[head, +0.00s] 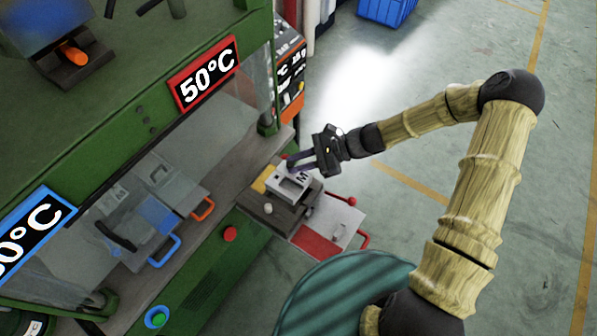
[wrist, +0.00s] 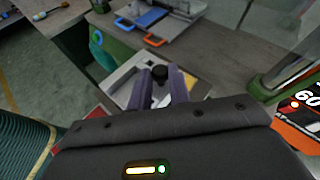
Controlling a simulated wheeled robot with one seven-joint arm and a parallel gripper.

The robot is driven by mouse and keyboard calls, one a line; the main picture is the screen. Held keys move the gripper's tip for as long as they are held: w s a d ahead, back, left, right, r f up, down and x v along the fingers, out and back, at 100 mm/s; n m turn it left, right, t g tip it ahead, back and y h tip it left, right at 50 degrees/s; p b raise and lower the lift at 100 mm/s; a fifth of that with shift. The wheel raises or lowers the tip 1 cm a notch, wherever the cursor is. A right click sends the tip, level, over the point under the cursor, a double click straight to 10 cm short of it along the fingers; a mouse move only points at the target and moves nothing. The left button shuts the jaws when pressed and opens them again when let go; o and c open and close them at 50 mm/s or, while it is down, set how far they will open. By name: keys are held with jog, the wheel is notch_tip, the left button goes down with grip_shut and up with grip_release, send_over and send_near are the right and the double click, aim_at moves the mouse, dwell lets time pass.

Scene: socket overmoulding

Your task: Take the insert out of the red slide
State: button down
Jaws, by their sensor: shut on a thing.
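The red slide (head: 318,243) sticks out at the right side of the green machine, with a red bar handle at its outer end. A grey block marked M (head: 303,178), which I take for the insert, sits at or just above the slide's inner end; I cannot tell if it touches. My gripper (head: 292,165) reaches in from the right at the block's far side. In the wrist view my gripper (wrist: 161,88) has its two fingers close around a dark round-topped part (wrist: 160,74), over the pale block (wrist: 122,88). The fingers hide the grip itself.
Slides with a blue handle (head: 163,250) and an orange handle (head: 203,208) lie left, by the clear guard. A red button (head: 230,233) is on the machine's front. A blue crate (head: 387,10) stands far back. The floor to the right is clear.

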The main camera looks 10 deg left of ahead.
jog(key=shift+r, duration=1.2)
jog(key=shift+d, duration=0.1)
